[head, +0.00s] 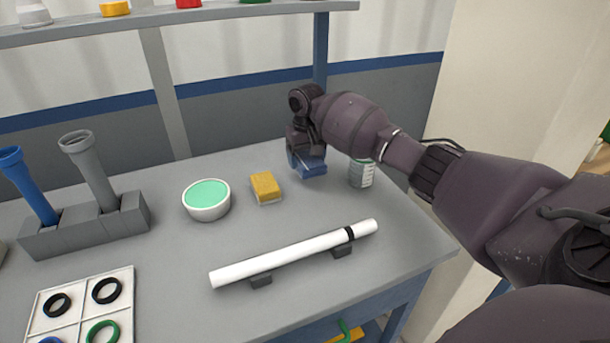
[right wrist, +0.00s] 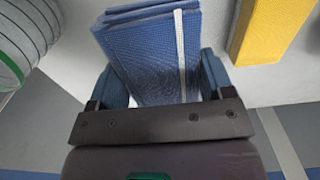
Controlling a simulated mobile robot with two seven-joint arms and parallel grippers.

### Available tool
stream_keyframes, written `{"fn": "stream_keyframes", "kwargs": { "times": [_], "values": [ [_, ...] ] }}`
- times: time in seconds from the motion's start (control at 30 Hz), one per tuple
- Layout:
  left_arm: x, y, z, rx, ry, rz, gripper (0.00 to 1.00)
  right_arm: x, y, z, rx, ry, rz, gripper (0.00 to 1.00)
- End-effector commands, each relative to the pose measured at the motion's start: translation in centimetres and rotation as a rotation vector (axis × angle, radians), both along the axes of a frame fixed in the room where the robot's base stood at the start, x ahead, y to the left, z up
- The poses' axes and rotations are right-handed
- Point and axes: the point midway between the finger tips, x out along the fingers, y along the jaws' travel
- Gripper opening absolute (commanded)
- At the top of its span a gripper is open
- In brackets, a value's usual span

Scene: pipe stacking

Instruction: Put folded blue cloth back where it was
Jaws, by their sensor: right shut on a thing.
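The folded blue cloth (head: 309,165) is under my right gripper (head: 306,160) at the back right of the grey table. In the right wrist view the cloth (right wrist: 155,55), with a white stripe, sits between the two fingers of my right gripper (right wrist: 158,85). The gripper is shut on it. The cloth is at or just above the table top; I cannot tell whether it touches. My left gripper is not in view.
A bowl with green contents (head: 207,198) is farther left. A white pipe (head: 290,255) rests on supports in front. A shelf (head: 230,12) spans above.

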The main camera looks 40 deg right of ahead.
Motion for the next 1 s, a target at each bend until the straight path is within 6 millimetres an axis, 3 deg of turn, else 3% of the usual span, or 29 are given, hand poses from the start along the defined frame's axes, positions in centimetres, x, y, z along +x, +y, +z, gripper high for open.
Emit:
{"fn": "stream_keyframes", "kwargs": {
  "times": [0.4,0.83,0.87,1.0],
  "values": [
    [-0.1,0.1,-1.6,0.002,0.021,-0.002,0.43,-0.1,0.0,-5.7,-0.001,0.005,0.000,0.55],
    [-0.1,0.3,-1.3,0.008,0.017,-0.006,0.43,0.0,0.0,-5.8,-0.001,0.000,-0.001,0.55],
    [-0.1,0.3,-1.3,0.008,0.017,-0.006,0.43,0.0,0.0,-5.8,-0.001,0.000,0.000,0.77],
    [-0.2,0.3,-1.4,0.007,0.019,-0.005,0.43,0.0,0.0,-5.8,-0.001,0.000,0.000,0.98]
  ]
}}
